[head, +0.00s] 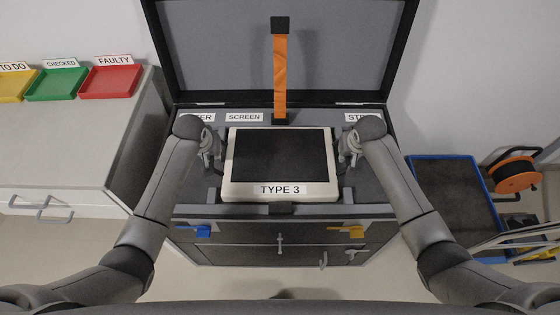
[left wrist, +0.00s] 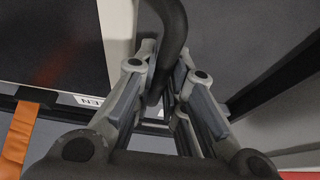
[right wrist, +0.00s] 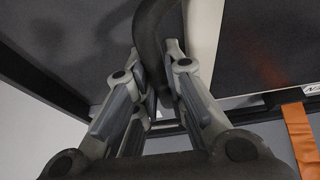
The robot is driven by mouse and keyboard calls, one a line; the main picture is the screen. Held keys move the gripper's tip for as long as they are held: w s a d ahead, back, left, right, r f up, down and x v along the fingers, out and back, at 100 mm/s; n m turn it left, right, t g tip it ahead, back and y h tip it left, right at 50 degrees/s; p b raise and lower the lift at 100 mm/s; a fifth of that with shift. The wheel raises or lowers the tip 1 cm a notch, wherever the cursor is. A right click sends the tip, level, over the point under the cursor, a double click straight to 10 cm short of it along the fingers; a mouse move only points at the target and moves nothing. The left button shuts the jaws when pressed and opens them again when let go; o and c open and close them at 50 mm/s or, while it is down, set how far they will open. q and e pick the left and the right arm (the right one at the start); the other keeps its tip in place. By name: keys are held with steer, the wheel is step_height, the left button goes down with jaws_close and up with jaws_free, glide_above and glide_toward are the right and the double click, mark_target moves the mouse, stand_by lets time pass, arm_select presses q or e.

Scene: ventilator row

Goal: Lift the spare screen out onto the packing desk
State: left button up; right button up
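The spare screen (head: 280,155) is a cream-framed dark panel marked TYPE 3, with a handle on each side. It is level over the open black case (head: 195,195); I cannot tell if it touches the case. My left gripper (head: 213,150) is at its left side, with its fingers closed around a dark curved handle (left wrist: 170,30) in the left wrist view. My right gripper (head: 346,150) is at its right side, with its fingers closed around the other handle (right wrist: 152,35) in the right wrist view. The case floor under the screen is hidden.
A grey desk (head: 65,140) at the left bears yellow, green and red (head: 110,82) trays at its back; its front is clear. The raised lid (head: 345,45) with an orange strap (head: 280,75) stands behind the screen. A blue-rimmed cart (head: 450,200) with an orange reel (head: 515,175) is at the right.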

arm_select(q)
jaws_close()
arm_select(e)
jaws_close()
